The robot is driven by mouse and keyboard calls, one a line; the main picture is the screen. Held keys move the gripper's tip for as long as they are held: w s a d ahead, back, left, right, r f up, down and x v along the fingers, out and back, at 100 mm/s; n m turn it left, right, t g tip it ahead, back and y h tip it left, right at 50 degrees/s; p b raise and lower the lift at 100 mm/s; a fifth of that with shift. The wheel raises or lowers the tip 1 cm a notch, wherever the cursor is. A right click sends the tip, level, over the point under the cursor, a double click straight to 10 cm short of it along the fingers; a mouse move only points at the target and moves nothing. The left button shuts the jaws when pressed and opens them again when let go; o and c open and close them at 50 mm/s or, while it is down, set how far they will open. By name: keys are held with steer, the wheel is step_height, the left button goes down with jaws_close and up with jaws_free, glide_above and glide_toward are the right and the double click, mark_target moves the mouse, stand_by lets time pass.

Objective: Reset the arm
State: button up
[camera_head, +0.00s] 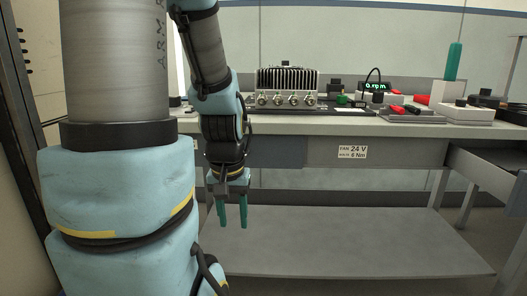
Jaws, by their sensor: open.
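My arm, light blue and grey, fills the left of the head view. My gripper (232,212) hangs straight down with two green fingers. The fingers are apart with nothing between them. It is in front of the workbench (290,126), below the level of its top and above the lower shelf (340,245). It looks clear of the bench, though the exact gap cannot be told.
On the bench stand a finned metal unit (287,88) with several round connectors, a small green-lit display (375,87), red-handled tools (405,109) and a white block with an upright green piece (453,63). A dark frame (22,130) stands at far left. The lower shelf is bare.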

step_height(320, 180, up, 26)
steer(key=p, duration=2.3)
steer(key=shift+f+p, duration=0.25)
steer(key=shift+p, duration=0.15)
